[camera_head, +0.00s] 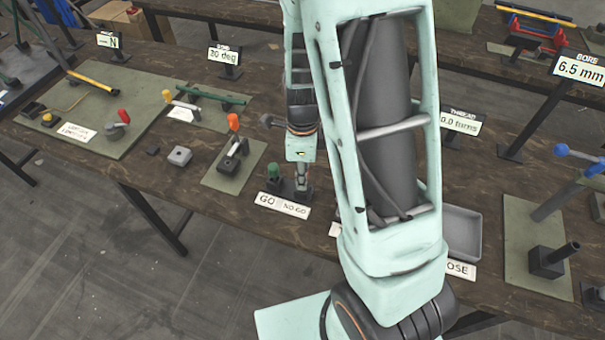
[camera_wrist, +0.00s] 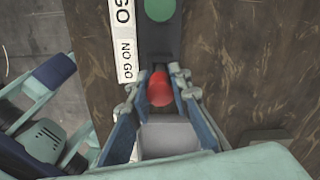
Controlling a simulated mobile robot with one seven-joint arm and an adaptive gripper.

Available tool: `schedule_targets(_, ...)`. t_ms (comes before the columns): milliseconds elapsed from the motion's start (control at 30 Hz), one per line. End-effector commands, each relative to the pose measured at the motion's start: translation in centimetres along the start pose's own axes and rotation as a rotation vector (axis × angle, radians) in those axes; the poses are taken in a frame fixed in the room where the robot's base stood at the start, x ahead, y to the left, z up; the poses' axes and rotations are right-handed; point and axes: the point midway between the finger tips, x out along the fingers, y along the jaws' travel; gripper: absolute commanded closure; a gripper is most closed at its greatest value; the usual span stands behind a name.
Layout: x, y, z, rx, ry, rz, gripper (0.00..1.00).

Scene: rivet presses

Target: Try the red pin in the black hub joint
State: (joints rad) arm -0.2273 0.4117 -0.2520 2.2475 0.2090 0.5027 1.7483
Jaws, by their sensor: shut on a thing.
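The red pin (camera_wrist: 160,89) shows its round red head between my fingertips in the wrist view. My gripper (camera_head: 302,187) is shut on it at the dark pin stand, beside the NO GO half of the label. The green pin (camera_head: 274,171) stands next to it on the GO side, and it also shows in the wrist view (camera_wrist: 160,8). In the head view my fingers hide the red pin. I cannot tell whether the pin's shank is still in the stand. A dark jointed block with an orange-tipped lever (camera_head: 232,145) sits on a small green mat to the left; I cannot tell whether it is the black hub joint.
The GO/NO GO label (camera_head: 282,205) lies at the table's front edge. A grey block (camera_head: 180,156) lies left of the small mat. A grey tray (camera_head: 463,232) stands right of my arm. Sign stands, including 30 deg (camera_head: 225,57), rise behind. My arm hides the table's middle.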

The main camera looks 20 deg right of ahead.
Motion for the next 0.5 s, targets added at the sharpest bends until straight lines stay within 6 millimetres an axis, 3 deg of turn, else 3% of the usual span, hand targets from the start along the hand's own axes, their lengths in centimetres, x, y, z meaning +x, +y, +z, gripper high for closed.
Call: schedule_targets(500, 1.4, 0.0, 0.0, 0.0, 0.0, 0.0, 1.0)
